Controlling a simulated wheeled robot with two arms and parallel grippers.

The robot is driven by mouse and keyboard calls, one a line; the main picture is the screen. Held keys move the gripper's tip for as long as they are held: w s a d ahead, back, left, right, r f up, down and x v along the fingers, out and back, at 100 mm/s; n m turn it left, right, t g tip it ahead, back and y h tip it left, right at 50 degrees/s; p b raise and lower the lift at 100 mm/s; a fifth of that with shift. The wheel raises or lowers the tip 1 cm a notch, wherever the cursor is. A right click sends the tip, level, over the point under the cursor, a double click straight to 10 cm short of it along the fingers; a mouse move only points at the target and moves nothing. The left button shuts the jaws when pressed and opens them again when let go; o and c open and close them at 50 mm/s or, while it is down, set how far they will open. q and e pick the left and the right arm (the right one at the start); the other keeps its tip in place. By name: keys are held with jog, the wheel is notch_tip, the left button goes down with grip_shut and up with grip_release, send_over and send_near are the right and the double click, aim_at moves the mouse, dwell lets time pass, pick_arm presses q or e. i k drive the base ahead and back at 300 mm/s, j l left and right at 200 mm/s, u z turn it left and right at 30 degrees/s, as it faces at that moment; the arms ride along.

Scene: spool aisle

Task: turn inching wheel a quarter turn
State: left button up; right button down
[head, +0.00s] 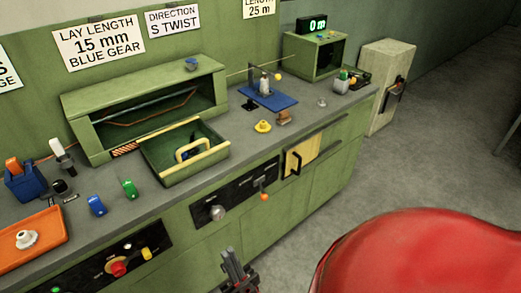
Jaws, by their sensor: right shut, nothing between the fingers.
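A grey round knob (217,212), likely the inching wheel, sits on a black panel (203,219) on the front of the green bench. A lever with an orange ball (264,197) stands out to its right on the same panel. My right gripper (230,254) is at the bottom middle of the head view, below the grey knob and apart from it in the picture. It is shut and empty. My left gripper is not in view.
The bench top (150,205) holds an orange tray (40,254), an open green drawer (185,174) and a blue plate (285,101). A panel with a red button (118,268) is at lower left. Grey floor (440,160) is free at right.

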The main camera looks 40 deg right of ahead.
aim_at(217, 213)
jog(key=z, duration=0.95)
